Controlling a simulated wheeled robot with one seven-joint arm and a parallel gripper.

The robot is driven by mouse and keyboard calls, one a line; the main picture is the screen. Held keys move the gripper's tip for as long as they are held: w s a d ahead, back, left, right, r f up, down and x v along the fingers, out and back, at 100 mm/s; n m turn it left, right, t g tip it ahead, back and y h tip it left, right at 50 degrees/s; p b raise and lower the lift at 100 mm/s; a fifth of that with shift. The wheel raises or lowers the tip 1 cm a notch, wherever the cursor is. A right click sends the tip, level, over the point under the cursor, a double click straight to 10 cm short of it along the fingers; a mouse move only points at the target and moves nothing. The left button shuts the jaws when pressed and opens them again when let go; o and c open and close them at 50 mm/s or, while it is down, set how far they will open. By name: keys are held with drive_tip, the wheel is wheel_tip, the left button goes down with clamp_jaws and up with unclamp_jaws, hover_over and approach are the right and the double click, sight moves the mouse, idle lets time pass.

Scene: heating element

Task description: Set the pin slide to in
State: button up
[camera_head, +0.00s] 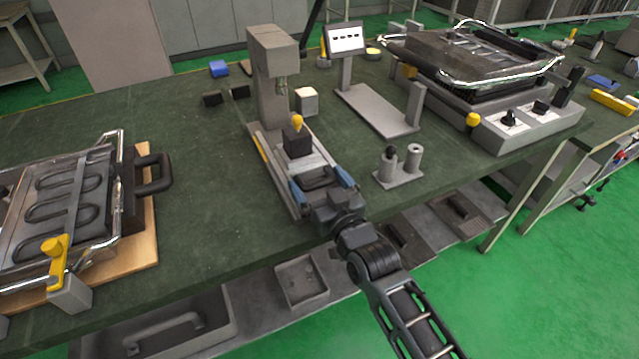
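A grey press-like stand (272,75) rises from a long, narrow rail base (268,158) in the middle of the green bench. On this base sits a dark block (297,141) with a yellow knob (297,121) on top; it looks like the pin slide, but I cannot tell for sure. My gripper (316,172) is over the near end of the base, with its blue-edged fingers spread apart, pointing towards the block. The block is just beyond the fingertips and appears apart from them. My gripper hides the near end of the base. A dark part between the fingers is unclear.
A small block with two posts (399,168) stands close to the right of my gripper. A display stand (378,110) and a large grill (480,75) are farther right. Another grill with a heating coil (60,205) is at left.

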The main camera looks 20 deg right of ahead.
drive_tip(key=shift+s+b, duration=0.4)
drive_tip(key=shift+s, duration=3.55)
drive_tip(key=shift+c, duration=0.5)
